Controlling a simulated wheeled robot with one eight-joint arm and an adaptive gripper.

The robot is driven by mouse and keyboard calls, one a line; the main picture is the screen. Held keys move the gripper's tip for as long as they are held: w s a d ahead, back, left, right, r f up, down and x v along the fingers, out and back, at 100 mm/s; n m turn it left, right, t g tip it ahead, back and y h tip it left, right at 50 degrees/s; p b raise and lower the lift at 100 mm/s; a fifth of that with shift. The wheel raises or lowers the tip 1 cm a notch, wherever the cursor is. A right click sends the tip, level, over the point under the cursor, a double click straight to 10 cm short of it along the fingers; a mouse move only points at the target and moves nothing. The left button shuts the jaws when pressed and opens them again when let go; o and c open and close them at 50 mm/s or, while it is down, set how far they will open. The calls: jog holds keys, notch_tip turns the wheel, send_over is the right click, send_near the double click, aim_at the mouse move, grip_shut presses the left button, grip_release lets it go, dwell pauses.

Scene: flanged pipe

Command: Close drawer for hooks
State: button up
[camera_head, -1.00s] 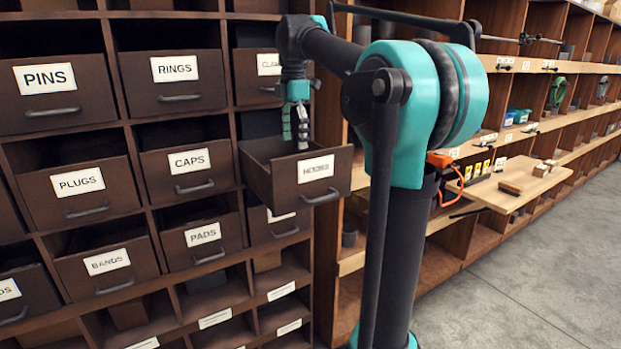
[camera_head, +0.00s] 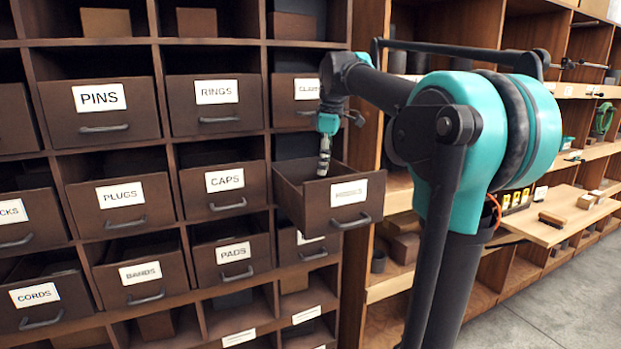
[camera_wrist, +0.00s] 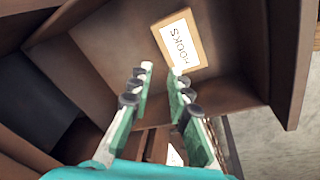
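The hooks drawer (camera_head: 318,212) is a dark brown drawer with a white label and a grey handle (camera_head: 351,221). In the head view it is pulled well out of the cabinet, and its label is hard to read. My gripper (camera_head: 323,168) points down over the drawer's open top, with its tips at about rim level. In the wrist view my gripper (camera_wrist: 161,72) has its two fingers apart with nothing between them. Beyond the tips, a wood-edged card or block (camera_wrist: 180,40) marked HOOKS shows inside the drawer (camera_wrist: 110,50).
Other labelled drawers, such as CAPS (camera_head: 224,198) and PADS (camera_head: 232,265), stand partly out to the left. A wooden shelf unit (camera_head: 395,205) and a protruding board (camera_head: 545,232) are to the right. Grey floor (camera_head: 560,310) is free at the lower right.

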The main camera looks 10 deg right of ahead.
jog(key=m, duration=0.2)
jog(key=shift+w+a+f+m+t, duration=0.1)
jog(key=shift+w+f+m+t, duration=0.1)
jog(key=shift+w+m+t, duration=0.15)
jog(key=shift+c, duration=1.2)
jog(key=m, duration=0.1)
jog(key=m+t, duration=0.1)
jog(key=m, duration=0.1)
jog(key=w+m+y, duration=0.1)
jog(key=m, duration=0.1)
jog(key=shift+a+f, duration=0.2)
jog(key=shift+f, duration=0.1)
grip_shut()
jog(key=m+t+y, duration=0.1)
jog(key=m+t, duration=0.5)
jog(key=m, duration=1.5)
send_near(302, 176)
jog(key=shift+g, duration=0.25)
jog(key=f, duration=0.4)
jog(key=shift+w+a, duration=0.1)
jog(key=shift+w, duration=0.2)
jog(key=w, duration=0.1)
jog(key=w+a, duration=0.1)
jog(key=w, duration=0.1)
jog(key=shift+w+a, duration=0.1)
jog(key=shift+w, duration=0.3)
jog(key=shift+w, duration=0.1)
